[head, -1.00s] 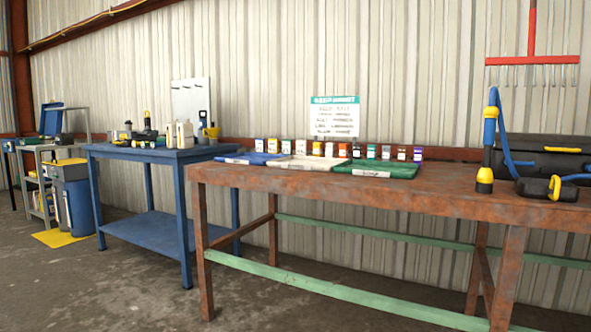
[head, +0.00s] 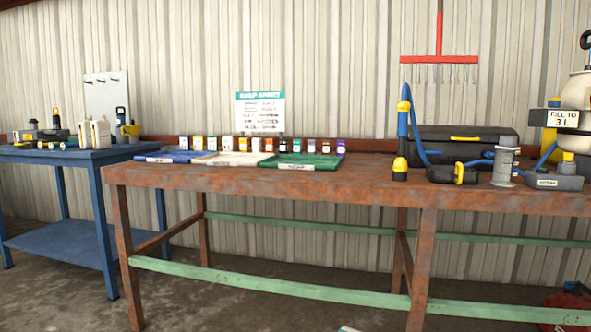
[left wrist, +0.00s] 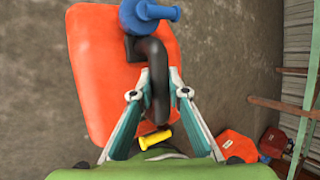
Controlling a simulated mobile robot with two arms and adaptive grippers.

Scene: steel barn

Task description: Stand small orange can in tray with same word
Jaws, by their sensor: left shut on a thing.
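An orange can (left wrist: 104,80) with a black handle (left wrist: 154,85) and a blue cap (left wrist: 150,13) fills much of the left wrist view, over concrete floor. My left gripper (left wrist: 158,93) is shut on its black handle. I cannot tell whether the can touches the floor, and no word on it shows. In the head view, a blue tray (head: 170,157), a white tray (head: 228,160) and a green tray (head: 303,163) lie on the rusty bench; their front labels are too small to read. My right gripper is out of view.
Several small coloured tins stand behind the trays on the rusty bench (head: 250,182). A black toolbox (head: 460,145) and a blue hose are at its right, with a "FILL TO 3 L" sign (head: 563,118). A red can (left wrist: 237,145) is on the floor.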

